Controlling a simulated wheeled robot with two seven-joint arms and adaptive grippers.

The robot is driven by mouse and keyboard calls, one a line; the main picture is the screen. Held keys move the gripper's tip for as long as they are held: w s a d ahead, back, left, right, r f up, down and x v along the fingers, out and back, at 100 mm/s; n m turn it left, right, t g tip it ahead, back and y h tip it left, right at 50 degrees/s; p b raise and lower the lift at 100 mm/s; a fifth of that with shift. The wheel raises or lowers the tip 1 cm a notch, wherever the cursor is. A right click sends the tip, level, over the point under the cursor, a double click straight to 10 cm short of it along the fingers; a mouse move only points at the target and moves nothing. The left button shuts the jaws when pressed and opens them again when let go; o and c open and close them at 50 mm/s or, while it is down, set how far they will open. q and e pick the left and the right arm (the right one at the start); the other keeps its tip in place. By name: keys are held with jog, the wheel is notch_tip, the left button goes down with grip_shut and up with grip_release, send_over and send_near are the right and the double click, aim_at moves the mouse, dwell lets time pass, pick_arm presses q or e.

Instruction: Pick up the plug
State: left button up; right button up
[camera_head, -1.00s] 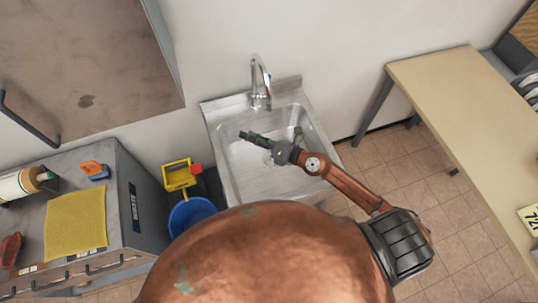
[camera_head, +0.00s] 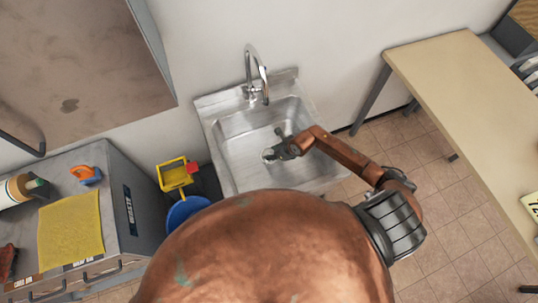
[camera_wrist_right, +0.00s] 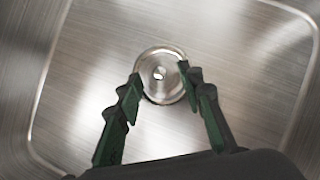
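The plug (camera_wrist_right: 161,72) is a round, shiny metal disc with a small knob in its middle. It sits at the drain on the floor of the steel sink (camera_head: 228,150). In the right wrist view my right gripper (camera_wrist_right: 160,78) is open, with one dark green finger at each side of the plug's rim. I cannot tell whether the fingertips touch it. In the head view the right gripper (camera_head: 279,151) reaches down into the basin and partly hides the plug (camera_head: 267,155). My left gripper is not in view.
The faucet (camera_head: 257,75) rises at the sink's back. Basin walls surround the gripper. A blue bucket (camera_head: 187,211) with a yellow wringer (camera_head: 175,174) stands left of the sink. A grey cabinet (camera_head: 122,215) is further left, a beige table (camera_head: 465,95) to the right.

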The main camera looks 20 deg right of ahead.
jog(key=shift+x, duration=0.9)
jog(key=shift+r, duration=0.1)
grip_shut()
